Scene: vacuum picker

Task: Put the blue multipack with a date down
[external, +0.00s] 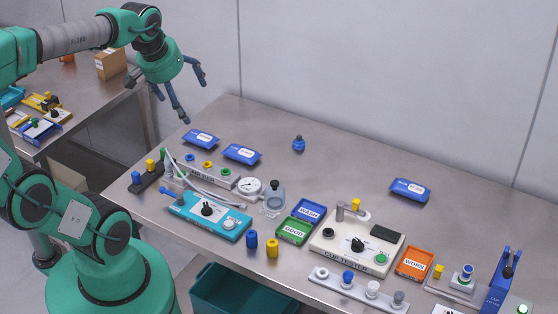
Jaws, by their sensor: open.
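Three blue packs with white labels lie flat on the metal table. One blue pack (201,138) is at the back left, a second blue pack (242,153) lies just right of it, and a third blue pack (410,189) lies apart at the right rear. The labels are too small to read, so I cannot tell which pack bears a date. My gripper (182,98) is open and empty, fingers spread and pointing down, raised above the table's back left edge. It is up and left of the nearest pack and touches nothing.
A teal device (208,216), a cup tester (352,245), a blue tray (309,210), a green tray (294,231) and an orange tray (415,262) fill the front. A small blue item (299,143) stands at the back. The table between it and the right pack is clear.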

